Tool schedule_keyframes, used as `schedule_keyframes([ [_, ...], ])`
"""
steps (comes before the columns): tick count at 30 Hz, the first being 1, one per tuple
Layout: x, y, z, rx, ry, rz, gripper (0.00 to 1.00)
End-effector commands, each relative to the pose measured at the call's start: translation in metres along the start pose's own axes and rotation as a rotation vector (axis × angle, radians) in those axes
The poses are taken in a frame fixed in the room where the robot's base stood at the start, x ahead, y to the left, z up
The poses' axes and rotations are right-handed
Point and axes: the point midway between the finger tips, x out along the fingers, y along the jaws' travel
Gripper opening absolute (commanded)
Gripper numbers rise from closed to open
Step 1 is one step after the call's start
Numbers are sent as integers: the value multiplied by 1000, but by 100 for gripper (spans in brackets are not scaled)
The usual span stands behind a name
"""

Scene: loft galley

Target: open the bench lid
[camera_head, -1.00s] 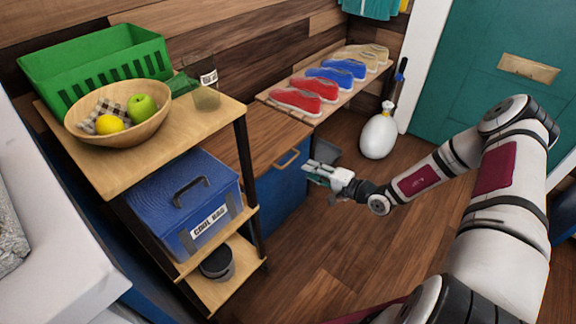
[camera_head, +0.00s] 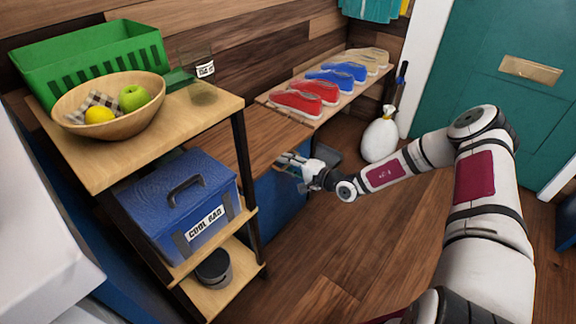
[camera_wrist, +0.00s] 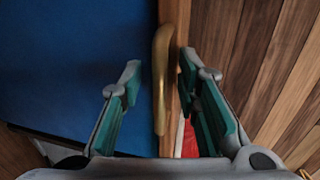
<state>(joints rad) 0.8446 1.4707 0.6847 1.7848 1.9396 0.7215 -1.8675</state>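The bench has a blue body (camera_head: 287,200) and a brown wooden lid (camera_head: 250,135), which lies closed and flat. A tan bar handle (camera_wrist: 160,80) sits at the lid's front edge; in the head view my gripper mostly covers it. My gripper (camera_head: 288,161) is at the handle, in front of the bench. In the wrist view the two green-padded fingers (camera_wrist: 160,66) stand apart, one on each side of the handle. Gaps show between the handle and both fingers, so the gripper is open and not holding it.
A wooden shelf unit (camera_head: 160,143) stands left of the bench, with a fruit bowl (camera_head: 135,128), green crate (camera_head: 85,62) and blue cool bag (camera_head: 180,205). A shoe shelf (camera_head: 330,103) is behind the bench. The floor in front is clear.

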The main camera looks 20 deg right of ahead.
Motion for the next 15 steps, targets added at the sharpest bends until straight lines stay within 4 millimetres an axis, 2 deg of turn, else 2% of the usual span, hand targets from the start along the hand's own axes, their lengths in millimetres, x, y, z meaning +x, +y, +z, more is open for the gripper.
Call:
schedule_keyframes([
  [1, 0, 0, 0, 0, 0, 0, 21],
  [3, 0, 0, 0, 0, 0, 0, 5],
  [4, 0, 0, 0, 0, 0, 0, 0],
  [15, -1, -2, 0, -1, 0, 5, 0],
])
